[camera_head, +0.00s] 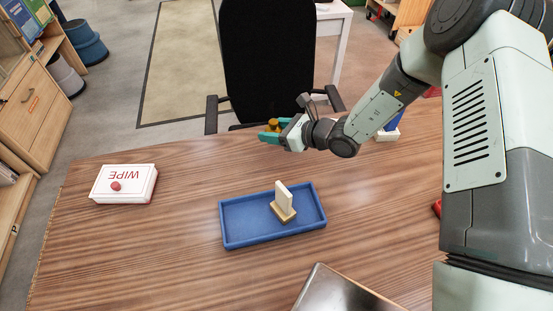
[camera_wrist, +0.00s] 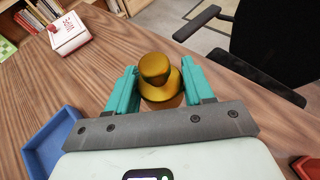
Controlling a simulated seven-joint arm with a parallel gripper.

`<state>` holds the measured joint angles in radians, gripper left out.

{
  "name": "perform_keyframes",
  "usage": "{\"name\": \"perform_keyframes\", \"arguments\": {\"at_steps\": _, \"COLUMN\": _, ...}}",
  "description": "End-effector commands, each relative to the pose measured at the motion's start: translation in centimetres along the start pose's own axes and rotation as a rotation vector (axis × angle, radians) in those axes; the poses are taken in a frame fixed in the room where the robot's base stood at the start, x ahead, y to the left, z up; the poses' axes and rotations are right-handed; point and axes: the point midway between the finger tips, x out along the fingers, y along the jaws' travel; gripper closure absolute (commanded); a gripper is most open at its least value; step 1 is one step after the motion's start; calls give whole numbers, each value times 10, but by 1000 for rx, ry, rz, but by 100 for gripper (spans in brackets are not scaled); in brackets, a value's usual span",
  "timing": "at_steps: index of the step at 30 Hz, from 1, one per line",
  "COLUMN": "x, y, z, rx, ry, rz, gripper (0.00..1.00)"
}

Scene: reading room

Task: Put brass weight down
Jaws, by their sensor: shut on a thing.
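The brass weight (camera_wrist: 156,75) is between the two teal fingers of my gripper (camera_wrist: 160,88) in the wrist view, and the fingers are shut on it. In the head view the weight (camera_head: 272,125) shows small at the tips of my gripper (camera_head: 270,134), near the far edge of the wooden table (camera_head: 180,240). I cannot tell whether its base touches the table or hangs just above it. The lower part of the weight is partly hidden by the fingers.
A blue tray (camera_head: 236,239) holding an upright cream block on a tan base (camera_head: 284,201) lies nearer. A black chair (camera_head: 268,60) stands beyond the far edge. The table between box and tray is clear.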

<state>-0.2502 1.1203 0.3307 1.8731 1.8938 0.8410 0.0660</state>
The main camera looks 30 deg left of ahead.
Motion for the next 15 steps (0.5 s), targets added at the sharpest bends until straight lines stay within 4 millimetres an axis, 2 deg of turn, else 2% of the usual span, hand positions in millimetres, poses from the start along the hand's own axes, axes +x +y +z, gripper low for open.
{"name": "perform_keyframes", "arguments": {"at_steps": 3, "x": -3, "y": -4, "z": -13, "rx": 7, "ry": -3, "rz": -11, "gripper": 100}}
{"name": "perform_keyframes", "arguments": {"at_steps": 9, "x": 10, "y": -4, "z": -46, "rx": 7, "ry": -2, "rz": -12, "gripper": 100}}
{"name": "perform_keyframes", "arguments": {"at_steps": 15, "x": 17, "y": -5, "z": -61, "rx": 5, "ry": -5, "rz": -13, "gripper": 100}}
